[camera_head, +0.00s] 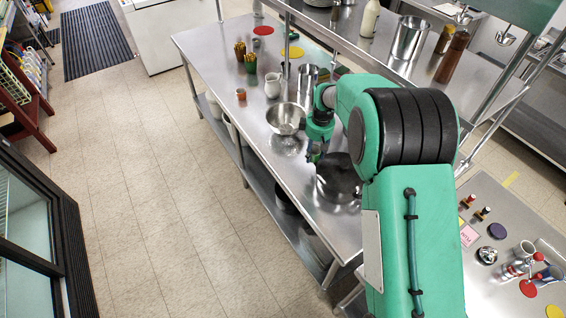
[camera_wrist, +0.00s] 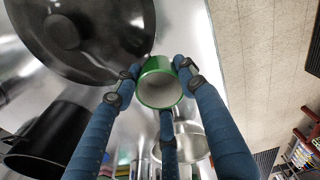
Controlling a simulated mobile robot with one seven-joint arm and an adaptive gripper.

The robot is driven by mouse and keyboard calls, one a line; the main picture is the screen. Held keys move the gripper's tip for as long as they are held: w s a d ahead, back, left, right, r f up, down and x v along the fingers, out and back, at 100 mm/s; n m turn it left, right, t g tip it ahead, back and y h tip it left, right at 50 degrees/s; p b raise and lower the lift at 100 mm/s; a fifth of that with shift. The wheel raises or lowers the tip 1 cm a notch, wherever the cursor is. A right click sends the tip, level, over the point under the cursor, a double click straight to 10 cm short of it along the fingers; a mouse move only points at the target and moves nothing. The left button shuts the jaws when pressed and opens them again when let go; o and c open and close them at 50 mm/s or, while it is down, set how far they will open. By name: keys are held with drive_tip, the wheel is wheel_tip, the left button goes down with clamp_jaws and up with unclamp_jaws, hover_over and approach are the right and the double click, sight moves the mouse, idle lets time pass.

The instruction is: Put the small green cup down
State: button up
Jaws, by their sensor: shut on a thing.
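The small green cup (camera_wrist: 158,90) is between the fingers of my gripper (camera_wrist: 157,72) in the wrist view. It has a green outside and a pale grey inside, and its open mouth faces the wrist camera. My blue fingers are shut on it. The steel counter shows beyond it, but the gap between cup and counter is hard to judge. In the head view my arm reaches over the long steel counter (camera_head: 215,45), and the cup cannot be made out clearly there.
A dark lidded pan (camera_wrist: 100,30) and a black pot (camera_wrist: 45,140) are left of the cup; a steel vessel (camera_wrist: 188,140) is below it in the picture. In the head view, a steel bowl (camera_head: 285,118), a white jug (camera_head: 272,86) and an orange cup (camera_head: 240,94) stand on the counter.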

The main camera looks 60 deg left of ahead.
drive_tip(key=s+d+f, duration=0.1)
drive_tip(key=s+f, duration=0.2)
drive_tip(key=s, duration=0.3)
drive_tip(key=s+d+f+m, duration=0.1)
drive_tip(key=s+f, duration=0.2)
drive_tip(key=s, duration=0.4)
drive_tip(key=shift+f, duration=0.35)
hover_over(283, 162)
drive_tip(key=shift+s+d+f, duration=0.1)
drive_tip(key=shift+d+f, duration=0.05)
drive_tip(key=shift+f, duration=0.55)
drive_tip(key=shift+f, duration=0.1)
drive_tip(key=shift+f+p, duration=0.35)
drive_tip(key=shift+f, duration=1.35)
drive_tip(key=shift+f, duration=0.15)
